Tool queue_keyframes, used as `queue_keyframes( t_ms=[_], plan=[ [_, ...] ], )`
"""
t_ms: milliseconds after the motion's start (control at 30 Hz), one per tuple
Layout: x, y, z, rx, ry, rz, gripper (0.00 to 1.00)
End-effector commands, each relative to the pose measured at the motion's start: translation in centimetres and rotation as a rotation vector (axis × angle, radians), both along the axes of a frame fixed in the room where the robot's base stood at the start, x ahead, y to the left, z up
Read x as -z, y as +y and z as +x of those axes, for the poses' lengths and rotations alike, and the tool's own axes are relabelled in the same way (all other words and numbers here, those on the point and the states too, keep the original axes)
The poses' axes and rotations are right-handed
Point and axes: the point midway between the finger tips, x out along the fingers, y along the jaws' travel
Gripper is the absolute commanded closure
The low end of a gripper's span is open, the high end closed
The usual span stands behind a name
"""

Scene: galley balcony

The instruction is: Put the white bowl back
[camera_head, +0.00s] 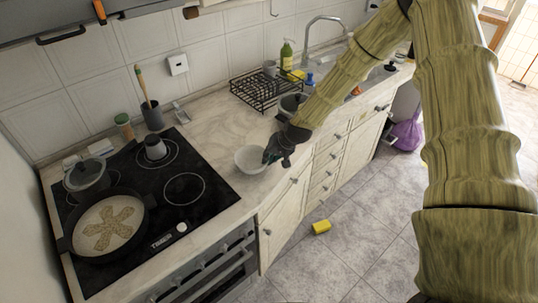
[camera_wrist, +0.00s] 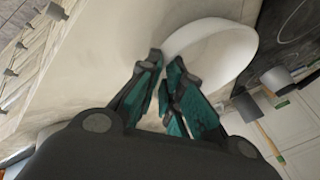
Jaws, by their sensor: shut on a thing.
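The white bowl (camera_head: 249,160) is on or just above the counter, right of the stove. My gripper (camera_head: 272,158) is at the bowl's right side, shut on its rim. In the wrist view my gripper's teal fingers (camera_wrist: 166,75) close on the near edge of the white bowl (camera_wrist: 222,48), which looks upright. I cannot tell whether the bowl's base touches the counter.
The black stove (camera_head: 185,188) holds a large pan (camera_head: 104,225) and pots. A black dish rack (camera_head: 262,92) stands behind the bowl, with a grey pot (camera_head: 291,103) near my arm. The counter (camera_head: 215,130) between stove and rack is mostly clear. A yellow sponge-like block (camera_head: 321,227) lies on the floor.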

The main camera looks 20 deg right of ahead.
Motion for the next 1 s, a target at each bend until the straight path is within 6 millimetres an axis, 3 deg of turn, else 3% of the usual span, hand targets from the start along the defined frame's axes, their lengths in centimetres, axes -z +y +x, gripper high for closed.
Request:
queue_keyframes(
  t_ms=[400, 433, 533, 1000],
  plan=[
    [0.43, 0.03, 0.0, -0.001, 0.0, 0.0, 1.0],
    [0.38, 0.02, -0.01, -0.001, 0.0, 0.0, 0.89],
    [0.34, 0.01, -0.03, -0.001, 0.0, 0.0, 0.71],
    [-0.12, -0.07, -0.14, -0.001, 0.0, 0.0, 0.71]
  ],
)
